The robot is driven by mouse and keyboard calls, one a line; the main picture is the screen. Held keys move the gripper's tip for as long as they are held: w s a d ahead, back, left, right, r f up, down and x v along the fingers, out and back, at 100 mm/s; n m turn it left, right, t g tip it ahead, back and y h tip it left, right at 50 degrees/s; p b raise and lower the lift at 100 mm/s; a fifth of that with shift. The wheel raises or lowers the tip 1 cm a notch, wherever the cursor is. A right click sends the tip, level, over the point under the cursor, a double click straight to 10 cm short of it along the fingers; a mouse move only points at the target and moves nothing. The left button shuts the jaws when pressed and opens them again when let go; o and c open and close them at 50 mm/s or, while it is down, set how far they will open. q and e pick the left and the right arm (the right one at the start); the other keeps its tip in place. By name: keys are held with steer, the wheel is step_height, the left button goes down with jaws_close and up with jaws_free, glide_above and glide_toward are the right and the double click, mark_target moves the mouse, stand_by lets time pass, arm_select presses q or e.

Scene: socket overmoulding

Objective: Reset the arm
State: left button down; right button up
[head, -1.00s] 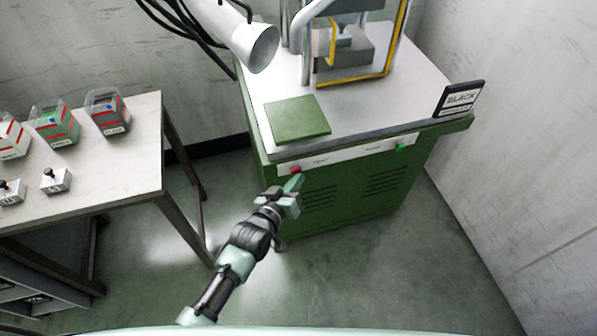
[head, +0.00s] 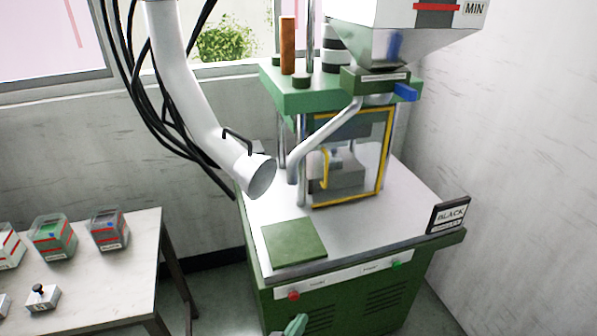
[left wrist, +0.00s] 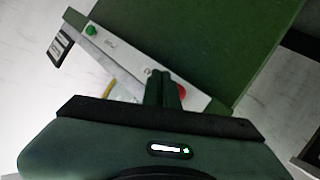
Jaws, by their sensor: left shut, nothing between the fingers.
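My left gripper (head: 294,326) is at the bottom edge of the head view, just below the red button (head: 293,295) on the machine's front panel. Most of its arm is out of the picture. In the left wrist view, the gripper's fingers (left wrist: 163,90) are together and empty, with the red button (left wrist: 183,91) beside them. Whether they touch the panel I cannot tell. The green button (head: 397,265) is at the panel's right. My right gripper is in neither view.
The green moulding machine (head: 345,310) has a yellow-framed guard (head: 383,150), a hopper (head: 380,40) and a green pad (head: 294,242) on top. A BLACK sign (head: 449,214) stands at its right corner. A table (head: 110,290) with bins (head: 108,232) is at left.

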arm_select(q)
steer(key=s+a+f+g+y, duration=0.1)
steer(key=s+a+f+g, duration=0.15)
steer(key=s+f, duration=0.4)
steer(key=s+a+f+m+g+y, duration=0.1)
steer(key=s+a+f, duration=0.25)
steer(key=f, duration=0.55)
steer(key=s+a+f+g+y, duration=0.1)
steer(key=s+a+f+g, duration=0.1)
steer(key=s+a+f, duration=0.45)
steer(key=s+a+f+g+y, duration=0.1)
steer(key=s+a+f+g, duration=0.1)
steer(key=s+f, duration=0.3)
steer(key=s+a+f+m+g+y, duration=0.1)
steer(key=s+a+f, duration=0.3)
steer(key=s, duration=0.7)
steer(key=s+a+f+g+y, duration=0.1)
steer(key=s+a+f+g, duration=0.2)
steer(key=s, duration=0.5)
step_height(320, 180, down, 3)
steer(key=shift+s+a+r+m, duration=0.15)
steer(key=shift+s+a+m, duration=0.25)
steer(key=shift+a, duration=0.2)
